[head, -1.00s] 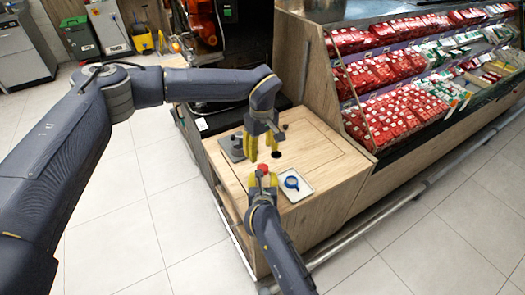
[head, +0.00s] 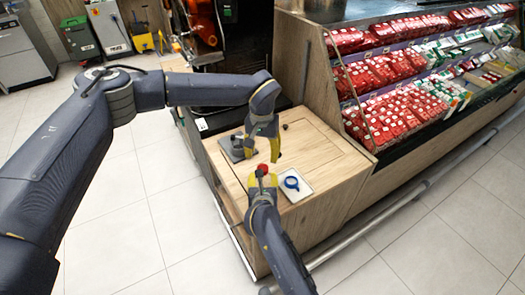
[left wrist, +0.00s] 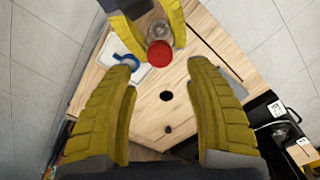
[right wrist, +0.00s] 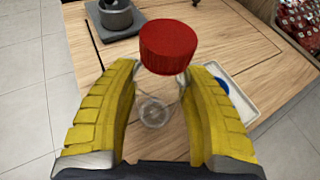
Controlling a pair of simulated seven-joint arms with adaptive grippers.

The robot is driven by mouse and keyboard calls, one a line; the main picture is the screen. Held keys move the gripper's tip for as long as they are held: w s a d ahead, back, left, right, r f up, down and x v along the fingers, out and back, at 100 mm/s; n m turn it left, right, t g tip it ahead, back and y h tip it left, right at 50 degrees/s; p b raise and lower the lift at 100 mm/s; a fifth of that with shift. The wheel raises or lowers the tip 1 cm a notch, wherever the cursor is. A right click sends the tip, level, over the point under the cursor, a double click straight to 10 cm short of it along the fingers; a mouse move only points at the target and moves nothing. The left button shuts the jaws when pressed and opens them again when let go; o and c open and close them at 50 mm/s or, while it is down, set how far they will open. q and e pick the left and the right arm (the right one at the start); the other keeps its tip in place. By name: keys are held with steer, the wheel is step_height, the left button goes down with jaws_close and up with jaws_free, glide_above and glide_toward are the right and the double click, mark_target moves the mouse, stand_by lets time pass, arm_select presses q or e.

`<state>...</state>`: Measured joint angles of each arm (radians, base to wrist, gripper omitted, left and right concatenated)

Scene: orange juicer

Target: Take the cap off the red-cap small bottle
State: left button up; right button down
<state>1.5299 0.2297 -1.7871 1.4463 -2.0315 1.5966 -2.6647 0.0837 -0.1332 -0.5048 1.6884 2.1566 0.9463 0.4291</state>
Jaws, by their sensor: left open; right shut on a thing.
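The small clear bottle (right wrist: 155,112) with a red cap (right wrist: 168,45) is upright between the yellow fingers of my right gripper (right wrist: 163,80), which is shut on the bottle's body. The cap sticks up free above the fingertips; it also shows in the head view (head: 263,169) and in the left wrist view (left wrist: 159,54). My left gripper (left wrist: 163,72) is open and empty. Its fingers point toward the cap, with one fingertip to either side in the left wrist view, and I see no contact. The bottle's lower part is partly hidden by the right fingers.
A wooden counter (head: 318,150) lies below. A white tray (head: 303,194) with a blue ring-shaped item (head: 291,183) is right of the right gripper. A grey fixture (right wrist: 115,18) stands behind. A dark hole (left wrist: 166,96) is in the counter. Shelves of red packs (head: 400,105) stand at the right.

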mark_target(263, 168)
arm_select(q)
steer(key=shift+s+f, duration=0.1)
steer(key=shift+f, duration=3.4)
arm_select(e)
steer(key=shift+f, duration=0.1)
arm_select(q)
steer(key=shift+c, duration=0.4)
